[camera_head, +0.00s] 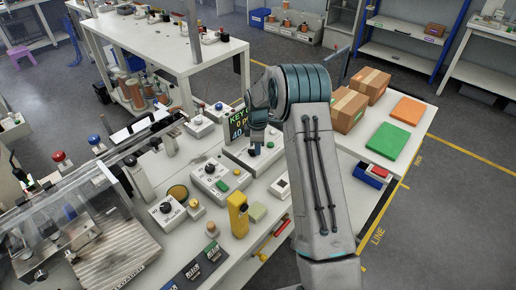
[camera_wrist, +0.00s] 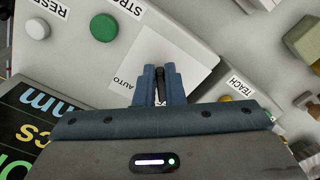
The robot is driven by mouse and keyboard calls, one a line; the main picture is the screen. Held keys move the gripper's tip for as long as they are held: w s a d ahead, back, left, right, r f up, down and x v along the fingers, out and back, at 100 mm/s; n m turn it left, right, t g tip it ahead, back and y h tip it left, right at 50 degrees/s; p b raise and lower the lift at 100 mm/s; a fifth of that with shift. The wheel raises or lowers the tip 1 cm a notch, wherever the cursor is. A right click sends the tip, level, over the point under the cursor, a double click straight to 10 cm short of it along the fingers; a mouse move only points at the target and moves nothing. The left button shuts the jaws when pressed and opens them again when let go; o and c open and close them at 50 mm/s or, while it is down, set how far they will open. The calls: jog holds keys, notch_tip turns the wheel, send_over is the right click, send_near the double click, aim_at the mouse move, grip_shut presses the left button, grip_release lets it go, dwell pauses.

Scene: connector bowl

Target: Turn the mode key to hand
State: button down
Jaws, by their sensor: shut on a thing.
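The mode key (camera_wrist: 160,78) is a thin dark piece in the wrist view, between my two blue fingers. My gripper (camera_wrist: 160,72) is shut on it from above. The key stands on a white plate (camera_wrist: 184,50) of a light grey control box. The label AUTO is beside the fingers on the left, and TEACH is to the right. A HAND label does not show; my gripper covers part of the plate. In the head view my gripper (camera_head: 256,149) is down at the box (camera_head: 235,157), and the key is hidden there.
A green button (camera_wrist: 104,27) and a white button (camera_wrist: 37,28) are on the same box. A dark display (camera_head: 237,122) stands close behind my gripper. Another control box (camera_head: 215,180), a yellow device (camera_head: 238,214) and cardboard boxes (camera_head: 347,108) are around the arm.

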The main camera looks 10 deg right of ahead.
jog(key=m+b, duration=0.1)
jog(key=m, duration=0.1)
jog(key=m+b, duration=0.1)
jog(key=m, duration=0.1)
jog(key=shift+s+a+f+b, duration=0.1)
jog(key=shift+s+b, duration=0.15)
jog(key=shift+b, duration=0.1)
jog(key=shift+s+a+m+b, duration=0.15)
jog(key=shift+m+b, duration=0.25)
jog(key=shift+m, duration=0.5)
jog(key=shift+s+a+m+b, duration=0.1)
jog(key=shift+m+b, duration=0.3)
jog(key=shift+m, duration=0.5)
jog(key=c, duration=1.5)
grip_release()
jog(key=shift+r, duration=0.2)
notch_tip(320, 180, up, 14)
jog(key=shift+f+b, duration=0.1)
jog(key=shift+b, duration=0.55)
